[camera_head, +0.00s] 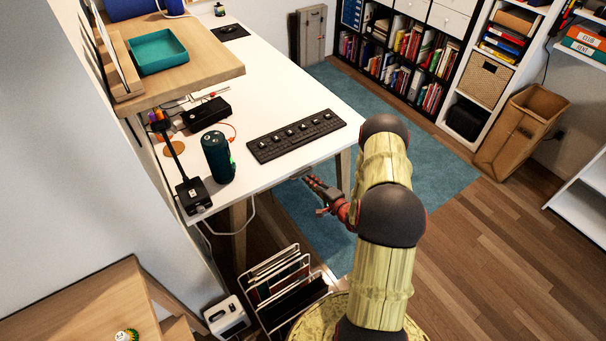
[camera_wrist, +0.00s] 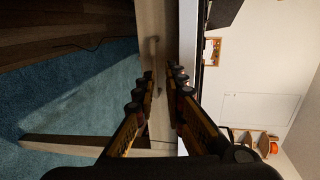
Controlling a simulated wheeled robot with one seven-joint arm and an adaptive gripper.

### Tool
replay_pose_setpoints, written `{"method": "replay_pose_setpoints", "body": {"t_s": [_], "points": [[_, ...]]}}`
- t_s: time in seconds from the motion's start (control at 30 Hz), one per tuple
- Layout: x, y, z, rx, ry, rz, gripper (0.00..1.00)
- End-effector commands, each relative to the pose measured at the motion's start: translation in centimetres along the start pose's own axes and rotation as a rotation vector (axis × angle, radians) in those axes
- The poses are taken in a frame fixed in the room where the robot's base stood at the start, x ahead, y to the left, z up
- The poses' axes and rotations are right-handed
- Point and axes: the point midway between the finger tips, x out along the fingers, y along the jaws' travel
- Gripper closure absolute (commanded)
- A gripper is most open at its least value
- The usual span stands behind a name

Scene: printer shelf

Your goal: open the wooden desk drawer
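The desk (camera_head: 300,90) has a white top and wooden legs. Its drawer is hidden under the top in the head view. In the wrist view, which is turned on its side, the pale wooden drawer front (camera_wrist: 161,25) runs as an upright strip, with a small grey handle (camera_wrist: 153,50) on it. My gripper (camera_head: 313,195) is just off the desk's front edge, at about the height of the top. In the wrist view its two dark-tipped fingers (camera_wrist: 163,76) are apart with nothing between them. They point toward the drawer front, and the handle shows just beyond the tips. I see no clear contact.
A keyboard (camera_head: 296,136) and a dark green speaker (camera_head: 217,157) stand on the desk near its front edge. A wire file rack (camera_head: 285,285) is on the floor below my arm. A blue rug (camera_head: 420,180) lies under and beside the desk, with open floor to the right.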

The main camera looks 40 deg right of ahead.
Motion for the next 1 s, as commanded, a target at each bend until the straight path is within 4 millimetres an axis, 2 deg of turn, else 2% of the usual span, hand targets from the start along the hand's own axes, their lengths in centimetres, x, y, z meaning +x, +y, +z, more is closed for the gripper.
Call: {"method": "replay_pose_setpoints", "body": {"t_s": [0.03, 0.17, 0.6, 0.73, 1.0], "points": [[-0.2, 0.7, -0.6, -0.005, 0.022, 0.002, 0.88], [0.5, 1.2, -1.2, -0.013, 0.043, 0.003, 0.88], [6.6, 1.2, -1.3, -0.011, 0.04, 0.003, 0.88], [7.3, 1.1, -1.4, -0.011, 0.041, 0.002, 0.88], [7.4, 1.0, -1.4, -0.011, 0.041, 0.002, 0.88]]}}
